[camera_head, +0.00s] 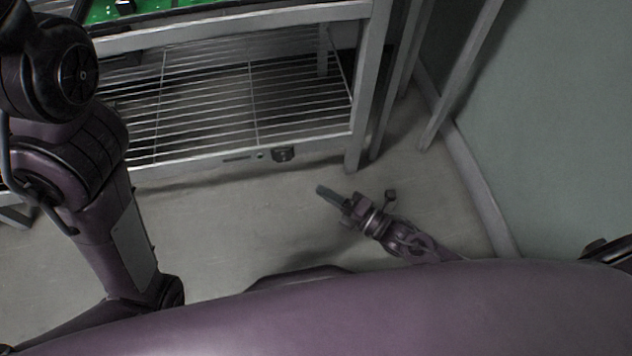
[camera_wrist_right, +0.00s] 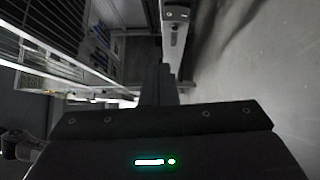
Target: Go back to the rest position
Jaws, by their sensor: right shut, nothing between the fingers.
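My right gripper (camera_head: 327,192) is low over the bare floor in the head view, in front of the metal rack. Its fingers are together and hold nothing. In the right wrist view the closed fingers (camera_wrist_right: 159,84) point up the picture, past the rack. My left arm shows large at the left of the head view, but its gripper is outside the frame.
The metal rack (camera_head: 240,152) with a wire shelf stands ahead. A green surface (camera_head: 150,8) shows on its top. A grey wall (camera_head: 565,120) with posts is at the right. The floor (camera_head: 230,225) between rack and my body is clear.

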